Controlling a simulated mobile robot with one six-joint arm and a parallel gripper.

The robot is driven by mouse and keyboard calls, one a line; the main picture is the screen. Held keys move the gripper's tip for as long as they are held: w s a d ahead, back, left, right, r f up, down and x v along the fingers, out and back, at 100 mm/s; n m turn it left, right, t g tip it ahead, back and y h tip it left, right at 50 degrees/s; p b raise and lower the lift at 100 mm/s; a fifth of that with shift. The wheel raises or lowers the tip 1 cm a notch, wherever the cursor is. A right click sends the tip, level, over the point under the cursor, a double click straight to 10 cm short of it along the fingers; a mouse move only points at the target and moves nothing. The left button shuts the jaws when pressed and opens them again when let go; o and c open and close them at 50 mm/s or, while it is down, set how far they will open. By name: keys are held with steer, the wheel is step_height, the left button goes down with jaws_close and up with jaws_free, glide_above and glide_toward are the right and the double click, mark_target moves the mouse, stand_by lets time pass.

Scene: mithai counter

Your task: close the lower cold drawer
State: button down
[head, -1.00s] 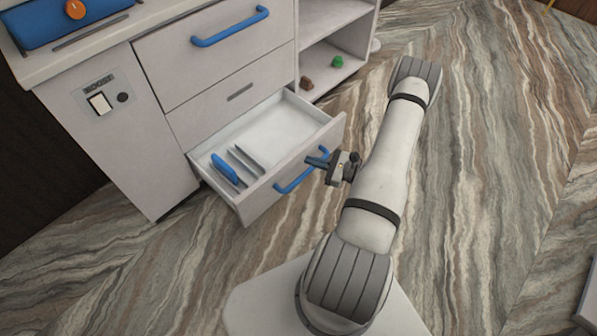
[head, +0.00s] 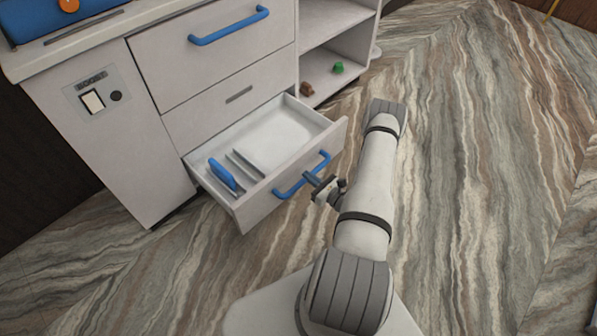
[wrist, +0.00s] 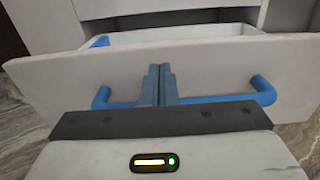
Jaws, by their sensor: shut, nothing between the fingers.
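The lower cold drawer (head: 240,208) is pulled out of the white counter, with its blue bar handle (head: 290,190) on the front. A blue-handled tool (head: 223,175) and thin dividers lie at the left inside it. My gripper (head: 308,177) is in front of the drawer front, close to the handle. In the wrist view my gripper (wrist: 159,72) has its fingers together with nothing between them, in front of the middle of the handle (wrist: 220,98). The drawer front (wrist: 225,68) fills the wrist view behind them. I cannot tell whether the fingertips touch it.
Above is a closed drawer with a blue handle (head: 230,27). A panel with a switch (head: 93,101) is on the left cabinet. Open shelves at the right hold a green item (head: 338,67) and a brown item (head: 307,89). The patterned floor at the right is clear.

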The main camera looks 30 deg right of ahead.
mark_target(293, 164)
steer(key=shift+b+x, duration=0.55)
steer(key=shift+x, duration=1.95)
